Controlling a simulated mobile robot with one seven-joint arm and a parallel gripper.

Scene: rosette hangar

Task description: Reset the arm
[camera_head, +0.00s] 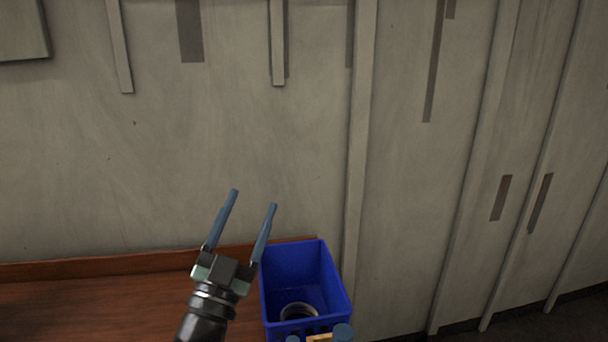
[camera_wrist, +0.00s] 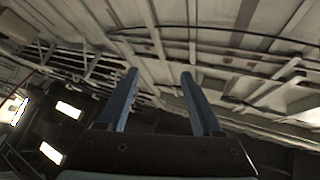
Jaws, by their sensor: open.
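My gripper (camera_head: 254,198) is open and empty in the head view, with its two blue fingers apart and pointing up. It is raised in front of the pale wall, above the wooden surface and just left of a blue bin. In the wrist view my gripper (camera_wrist: 160,74) also shows open, with nothing between the fingers. Behind the fingers there are only ceiling beams and lit panels.
The blue bin (camera_head: 297,262) stands at the right end of the brown wooden surface (camera_head: 90,305) and holds a round, ring-like object (camera_head: 299,311). The pale ribbed wall (camera_head: 180,150) rises behind. The visible wooden surface at left is bare.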

